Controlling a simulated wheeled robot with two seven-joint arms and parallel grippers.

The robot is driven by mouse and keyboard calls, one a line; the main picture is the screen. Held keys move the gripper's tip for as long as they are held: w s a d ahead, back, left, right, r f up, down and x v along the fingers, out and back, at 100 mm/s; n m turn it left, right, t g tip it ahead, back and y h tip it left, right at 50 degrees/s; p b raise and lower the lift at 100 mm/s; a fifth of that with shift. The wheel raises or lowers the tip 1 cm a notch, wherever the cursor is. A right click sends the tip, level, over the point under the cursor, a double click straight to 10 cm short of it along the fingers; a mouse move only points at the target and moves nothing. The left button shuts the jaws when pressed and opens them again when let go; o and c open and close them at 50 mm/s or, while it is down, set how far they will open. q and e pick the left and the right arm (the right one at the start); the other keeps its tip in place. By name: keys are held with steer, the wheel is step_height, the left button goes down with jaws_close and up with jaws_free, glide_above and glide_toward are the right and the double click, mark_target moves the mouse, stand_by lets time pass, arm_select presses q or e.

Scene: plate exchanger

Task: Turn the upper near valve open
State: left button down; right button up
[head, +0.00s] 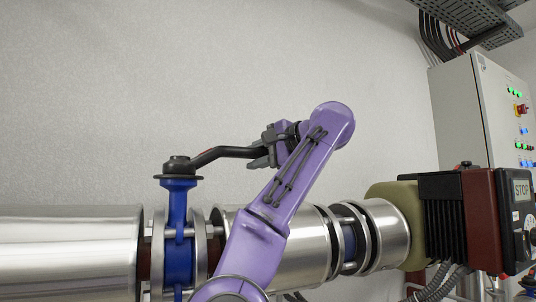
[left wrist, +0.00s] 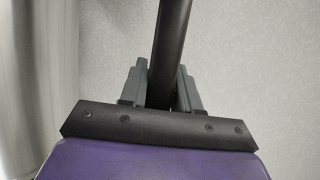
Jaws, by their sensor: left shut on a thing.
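The valve has a blue body (head: 179,240) clamped between pipe flanges, with a dark cap on its neck. Its black lever handle (head: 222,153) reaches from the cap to the right, roughly along the pipe. My left gripper (head: 265,153) is shut on the lever's outer end. In the left wrist view the black bar of the lever (left wrist: 166,55) runs between the two grey fingers (left wrist: 158,85), which press against it from both sides. My purple left arm hides part of the pipe. My right gripper is not in view.
A shiny steel pipe (head: 70,250) runs across the bottom. A motor unit with a dark red and black housing (head: 450,215) stands at the right. Behind it is a grey control cabinet (head: 462,110) with lit buttons. The wall area above the lever is clear.

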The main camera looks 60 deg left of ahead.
arm_select(q)
steer(key=shift+s+r, duration=0.15)
steer(key=shift+r, duration=0.05)
steer(key=c, duration=1.2)
jaws_free()
steer(key=shift+c, duration=0.2)
steer(key=o, duration=0.3)
steer(key=shift+a, duration=0.15)
steer(key=shift+o, duration=0.2)
steer(key=shift+a+f, duration=0.2)
steer(key=shift+a, duration=0.05)
steer(key=p+v, duration=0.2)
steer(key=v, duration=0.8)
steer(key=shift+d, duration=0.2)
steer(key=shift+a, duration=0.1)
steer(key=shift+w, duration=0.3)
